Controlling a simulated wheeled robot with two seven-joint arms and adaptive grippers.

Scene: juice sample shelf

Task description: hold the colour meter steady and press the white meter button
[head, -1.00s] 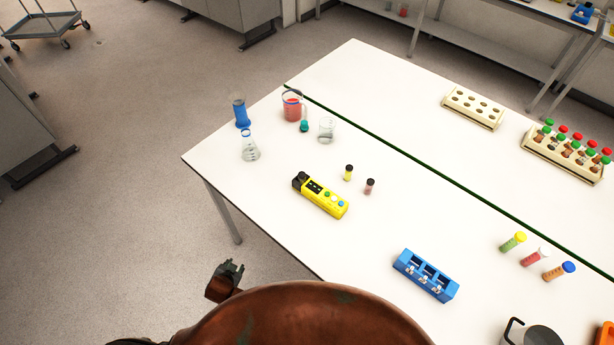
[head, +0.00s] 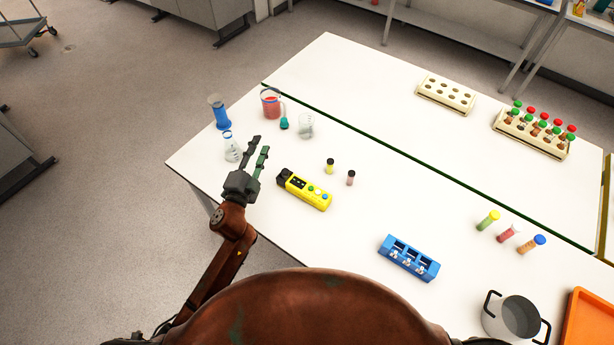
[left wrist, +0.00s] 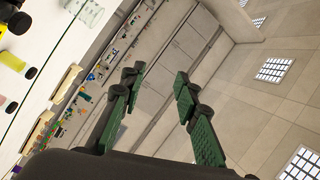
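The yellow colour meter (head: 308,192) lies on the white table in the head view, with a black end at its upper left and small round buttons along its top. A white button (head: 311,190) seems to be among them, though it is tiny. My left gripper (head: 260,143) is just left of the meter, above the table edge, with its fingers spread and nothing between them. In the left wrist view its green-padded fingers (left wrist: 156,93) are apart and empty. My right gripper is not in view.
A flask (head: 231,150), blue cylinder (head: 220,115), red-filled beaker (head: 271,104) and clear beaker (head: 306,126) stand near the left gripper. Two small vials (head: 330,166) stand behind the meter. A blue rack (head: 409,262) and a pot (head: 513,318) are to the right.

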